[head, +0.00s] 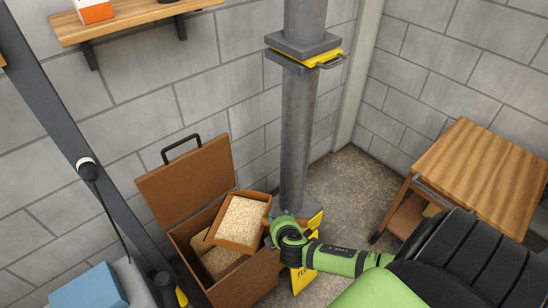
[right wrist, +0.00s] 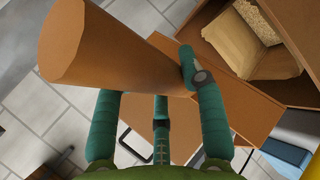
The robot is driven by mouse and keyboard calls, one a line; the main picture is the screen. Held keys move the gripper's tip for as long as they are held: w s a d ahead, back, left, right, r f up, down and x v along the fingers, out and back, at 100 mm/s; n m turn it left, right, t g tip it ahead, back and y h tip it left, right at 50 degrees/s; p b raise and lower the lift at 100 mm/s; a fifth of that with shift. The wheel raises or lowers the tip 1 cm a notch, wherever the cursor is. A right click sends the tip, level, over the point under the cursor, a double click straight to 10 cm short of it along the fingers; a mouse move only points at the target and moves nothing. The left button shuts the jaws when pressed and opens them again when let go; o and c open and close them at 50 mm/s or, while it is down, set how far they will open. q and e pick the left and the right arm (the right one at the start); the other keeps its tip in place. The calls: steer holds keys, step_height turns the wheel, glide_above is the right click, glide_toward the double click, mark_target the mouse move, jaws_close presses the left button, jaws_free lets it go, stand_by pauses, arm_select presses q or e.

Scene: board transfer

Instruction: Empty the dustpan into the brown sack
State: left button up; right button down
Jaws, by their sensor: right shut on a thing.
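The dustpan (head: 240,221) is a shallow brown tray of pale grains, tilted over the open box in the head view. My right gripper (head: 285,229) is at its right side. In the right wrist view the right gripper (right wrist: 150,74) is shut on a brown tapered piece (right wrist: 110,50), which looks like the dustpan's handle. The brown sack (head: 222,263) sits inside the box below the dustpan, partly hidden by it. In the right wrist view, the tan sack (right wrist: 237,48) shows pale grains at its mouth. My left gripper is not in view.
The brown box (head: 249,282) has its lid (head: 186,176) raised behind it. A grey pipe (head: 297,140) with a yellow-edged collar stands behind. A yellow sign (head: 303,279) is beside the box. A wooden-topped cart (head: 480,172) stands right. A blue box (head: 88,288) is front left.

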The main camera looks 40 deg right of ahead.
mark_target(267, 218)
steer(key=shift+w+a+r+g+h+p, duration=0.15)
steer(key=shift+w+a+r+g+p, duration=0.1)
steer(key=shift+r+p, duration=0.35)
steer(key=shift+w+a+r+g+h+p, duration=0.15)
steer(key=shift+w+a+r+p, duration=0.05)
steer(key=shift+r+p, duration=0.4)
steer(key=shift+w+a+r+n+g+p, duration=0.3)
steer(key=shift+w+r+n+g+p, duration=0.15)
steer(key=shift+p, duration=0.2)
steer(key=shift+w+a+r+n+g+h+p, duration=0.25)
steer(key=shift+w+a+r+g+h+p, duration=0.15)
steer(key=shift+w+r, duration=0.2)
steer(key=shift+w+a, duration=0.15)
steer(key=shift+w, duration=0.05)
steer(key=shift+w+a+r+n+g+h+b, duration=0.35)
steer(key=shift+w+a+g, duration=0.15)
steer(key=shift+w, duration=0.1)
steer(key=w+a+r+n+g+h+b, duration=0.3)
steer(key=w+a+b, duration=0.4)
steer(key=w+b, duration=0.4)
steer(key=r+g+h+b, duration=0.1)
steer(key=b, duration=0.4)
steer(key=shift+a+r+b, duration=0.35)
steer(key=shift+a+r, duration=0.05)
